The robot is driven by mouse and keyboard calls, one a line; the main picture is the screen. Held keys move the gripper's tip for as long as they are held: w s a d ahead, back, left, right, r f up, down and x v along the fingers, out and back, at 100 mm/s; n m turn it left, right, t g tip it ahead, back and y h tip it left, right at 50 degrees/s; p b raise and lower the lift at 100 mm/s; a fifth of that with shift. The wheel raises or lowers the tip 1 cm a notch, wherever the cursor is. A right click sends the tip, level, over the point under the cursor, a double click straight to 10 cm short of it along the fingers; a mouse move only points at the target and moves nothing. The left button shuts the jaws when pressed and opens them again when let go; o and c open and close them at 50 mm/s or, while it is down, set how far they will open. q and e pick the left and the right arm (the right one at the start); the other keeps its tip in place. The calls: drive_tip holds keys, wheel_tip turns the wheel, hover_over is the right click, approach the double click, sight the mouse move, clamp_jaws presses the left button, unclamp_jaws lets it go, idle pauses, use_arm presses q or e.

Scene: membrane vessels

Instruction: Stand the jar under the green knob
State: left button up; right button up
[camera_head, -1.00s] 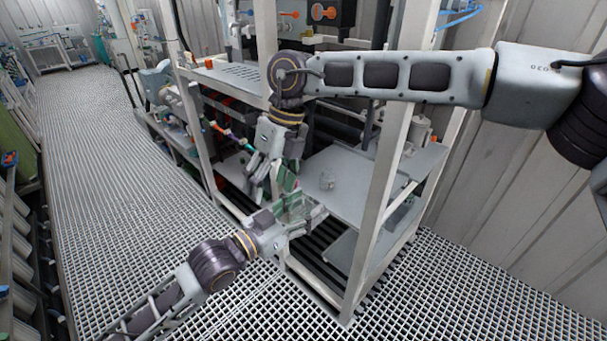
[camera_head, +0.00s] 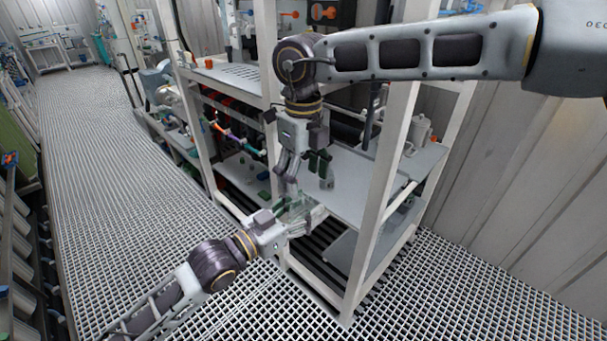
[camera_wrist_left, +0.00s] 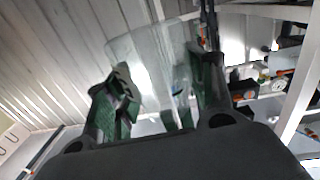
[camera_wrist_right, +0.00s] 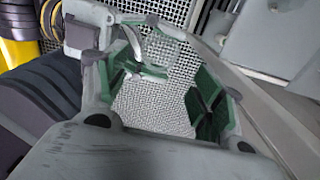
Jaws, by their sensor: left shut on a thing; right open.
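My left gripper (camera_head: 300,218) is shut on a clear glass jar (camera_head: 294,209), held in front of the rack's shelf. In the left wrist view the see-through jar (camera_wrist_left: 150,58) sits between the green-padded fingers. My right gripper (camera_head: 305,172) is open and empty just above the jar. In the right wrist view a clear round rim (camera_wrist_right: 176,52) shows beyond its open fingers. A row of small coloured parts (camera_head: 236,137) runs along the rack's left side. I cannot tell which, if any, is the green knob.
The white-framed rack (camera_head: 376,215) has a mostly bare grey shelf (camera_head: 350,190) behind the jar. A small clear vessel (camera_head: 327,184) on it is partly hidden by my right gripper. A rack post stands to the right. Grating floor lies open at left.

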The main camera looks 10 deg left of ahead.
sight(304, 215)
drive_tip(key=shift+f, duration=0.1)
drive_tip(key=shift+f, duration=5.9)
drive_tip(key=c, duration=0.6)
use_arm(q)
drive_tip(key=o, duration=0.6)
drive_tip(key=shift+c, duration=0.2)
use_arm(e)
drive_tip(key=shift+c, duration=1)
use_arm(q)
drive_tip(key=o, duration=0.5)
drive_tip(key=shift+f, duration=0.1)
